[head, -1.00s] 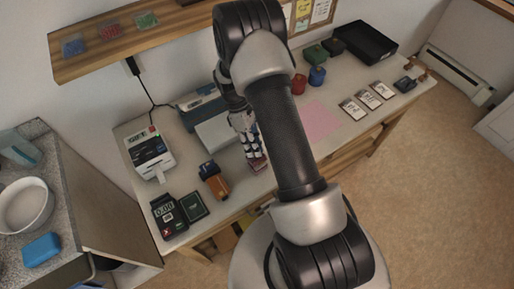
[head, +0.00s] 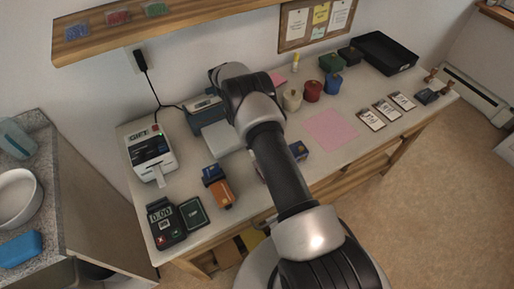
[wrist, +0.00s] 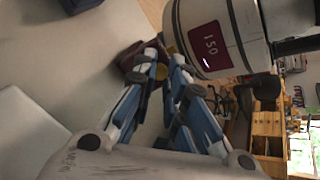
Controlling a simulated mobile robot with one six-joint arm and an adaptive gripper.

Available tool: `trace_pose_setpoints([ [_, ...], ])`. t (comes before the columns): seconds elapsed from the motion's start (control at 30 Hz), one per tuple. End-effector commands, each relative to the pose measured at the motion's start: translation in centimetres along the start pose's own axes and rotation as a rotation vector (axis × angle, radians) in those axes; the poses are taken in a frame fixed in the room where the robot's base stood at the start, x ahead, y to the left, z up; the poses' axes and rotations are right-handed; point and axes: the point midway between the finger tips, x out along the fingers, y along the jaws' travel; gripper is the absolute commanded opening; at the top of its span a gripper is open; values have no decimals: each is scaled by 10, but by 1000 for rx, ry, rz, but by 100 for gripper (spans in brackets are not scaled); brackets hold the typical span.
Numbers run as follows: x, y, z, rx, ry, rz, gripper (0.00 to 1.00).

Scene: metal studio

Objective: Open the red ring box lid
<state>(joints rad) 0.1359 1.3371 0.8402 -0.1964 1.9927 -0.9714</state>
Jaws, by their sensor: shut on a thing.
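In the wrist view the dark red ring box (wrist: 133,54) is at the fingertips of my gripper (wrist: 161,56). My gripper is shut on it, with the fingers covering part of the box. I cannot tell from this angle how far its lid is raised. In the head view my arm hides the gripper and nearly all of the red box.
A navy box (head: 299,150) is just right of my arm, with a pink sheet (head: 331,132) beyond. Cream (head: 292,100), red (head: 313,91) and blue (head: 332,84) pots stand behind. An orange device (head: 222,193) and a card terminal (head: 163,222) are to the left.

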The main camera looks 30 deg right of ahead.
Motion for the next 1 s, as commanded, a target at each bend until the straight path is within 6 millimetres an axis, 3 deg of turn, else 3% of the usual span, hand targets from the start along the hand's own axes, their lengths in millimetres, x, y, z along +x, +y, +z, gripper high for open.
trace_pose_setpoints([
  [0.33, 1, 0, -1, -1, -2, -3, 0],
  [0.37, 1, 0, -1, -1, -2, -3, 13],
  [0.67, 1, 0, 0, -1, -2, -2, 33],
  [1.0, 0, 0, 0, -1, 0, 0, 35],
])
